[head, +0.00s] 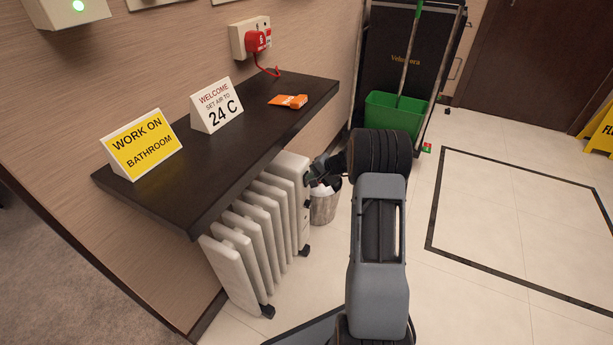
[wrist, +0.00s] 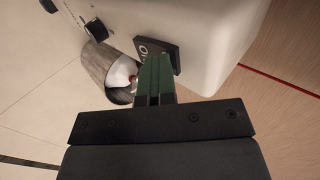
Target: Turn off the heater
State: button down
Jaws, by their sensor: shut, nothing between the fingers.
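The heater (head: 255,222) is a white finned radiator under the dark shelf; its control end also shows in the wrist view (wrist: 215,35). A dark switch (wrist: 148,49) with white O and I marks sits on that end. My gripper (wrist: 154,62) is shut and empty, its green-dark fingers at the switch and hiding part of it. I cannot tell whether they touch it. In the head view my gripper (head: 315,172) is at the heater's far end, partly hidden by my arm.
A small bin (head: 325,206) with contents stands beside the heater, below my gripper. The dark shelf (head: 245,130) overhangs the heater, with two signs and an orange item on it. A red plug (head: 256,41) is in the wall socket. A cart with a green bucket (head: 395,112) stands behind.

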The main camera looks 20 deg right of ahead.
jog(key=shift+s+d, duration=0.1)
jog(key=shift+d, duration=0.1)
jog(key=shift+r+p, duration=0.35)
jog(key=shift+r, duration=0.35)
jog(key=shift+s, duration=0.1)
jog(key=p+v, duration=0.2)
jog(key=v, duration=1.1)
jog(key=shift+p, duration=0.35)
jog(key=shift+s+d+f, duration=0.1)
jog(key=shift+d+f, duration=0.05)
jog(key=shift+f, duration=0.05)
